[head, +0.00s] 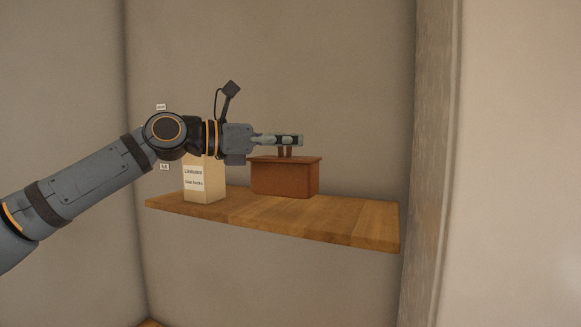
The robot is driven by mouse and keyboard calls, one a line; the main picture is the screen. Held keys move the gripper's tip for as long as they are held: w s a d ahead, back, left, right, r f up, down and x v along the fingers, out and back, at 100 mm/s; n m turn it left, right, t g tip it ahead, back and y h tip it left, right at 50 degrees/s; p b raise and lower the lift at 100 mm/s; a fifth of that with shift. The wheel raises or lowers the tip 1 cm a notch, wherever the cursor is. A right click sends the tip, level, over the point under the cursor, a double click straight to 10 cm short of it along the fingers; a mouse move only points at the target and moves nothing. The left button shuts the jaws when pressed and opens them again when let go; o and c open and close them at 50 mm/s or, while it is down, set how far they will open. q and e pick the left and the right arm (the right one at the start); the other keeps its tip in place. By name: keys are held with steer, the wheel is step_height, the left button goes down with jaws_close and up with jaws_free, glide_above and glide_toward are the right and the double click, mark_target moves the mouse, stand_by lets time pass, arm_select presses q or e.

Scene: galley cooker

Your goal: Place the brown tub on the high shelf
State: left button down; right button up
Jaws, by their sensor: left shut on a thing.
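The brown tub (285,179) is a reddish-brown box with a lid and a small upright handle on top. It is at the high shelf (345,215), a wooden board on the wall, and its base appears to rest on the board. My left gripper (290,141) reaches in from the left above the tub and is shut on the tub's handle. The tub looks upright. My right gripper is not in view.
A tan carton (205,184) with a white label stands on the shelf to the left of the tub, partly behind my left arm. The shelf is clear to the right of the tub. A wall edge (430,165) rises just past the shelf's right end.

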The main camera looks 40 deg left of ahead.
mark_target(290, 157)
arm_select(q)
steer(key=shift+s+a+f, duration=0.1)
steer(key=shift+a, duration=0.05)
steer(key=f+b, duration=0.1)
steer(key=f, duration=0.1)
steer(key=f+b, duration=0.2)
steer(key=shift+w+a, duration=0.1)
steer(key=shift+w, duration=0.1)
steer(key=shift+w+a, duration=0.1)
steer(key=shift+w, duration=0.1)
steer(key=shift+s, duration=0.1)
steer(key=c, duration=1.5)
jaws_free()
steer(key=shift+s, duration=0.1)
steer(key=o, duration=0.3)
steer(key=shift+f, duration=0.1)
